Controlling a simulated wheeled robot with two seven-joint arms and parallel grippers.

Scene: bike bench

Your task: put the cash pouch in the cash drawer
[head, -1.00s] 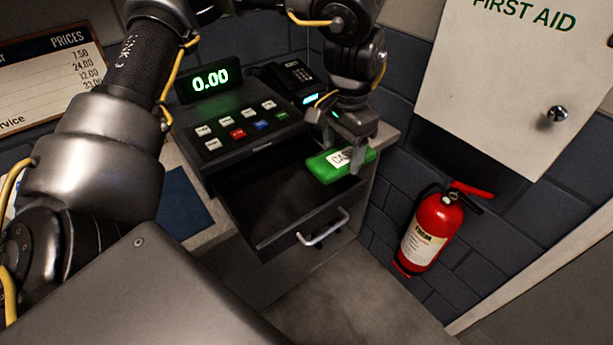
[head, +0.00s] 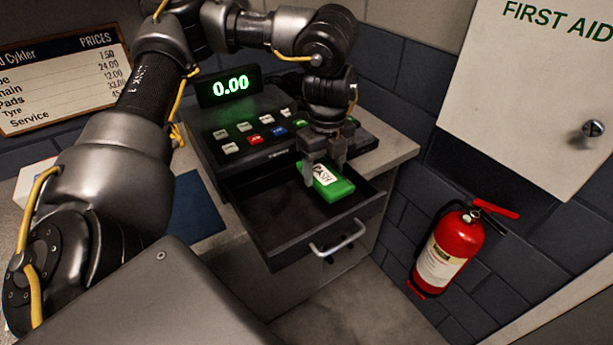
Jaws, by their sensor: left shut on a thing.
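The cash pouch (head: 337,189) is green with a white label reading CASH. My left gripper (head: 324,172) is shut on it, fingers pointing down. The pouch is over the right part of the open cash drawer (head: 278,250); I cannot tell whether it touches the drawer floor. The drawer is black, pulled out below the cash register (head: 225,160), with a silver handle (head: 338,240) on its front. The drawer's left part looks empty. My right gripper is not in view.
The register display (head: 230,86) reads 0.00. A dark blue mat (head: 192,208) lies on the counter left of the drawer. A red fire extinguisher (head: 450,250) and a white first aid cabinet (head: 545,90) are on the wall at right. A price board (head: 62,80) is at left.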

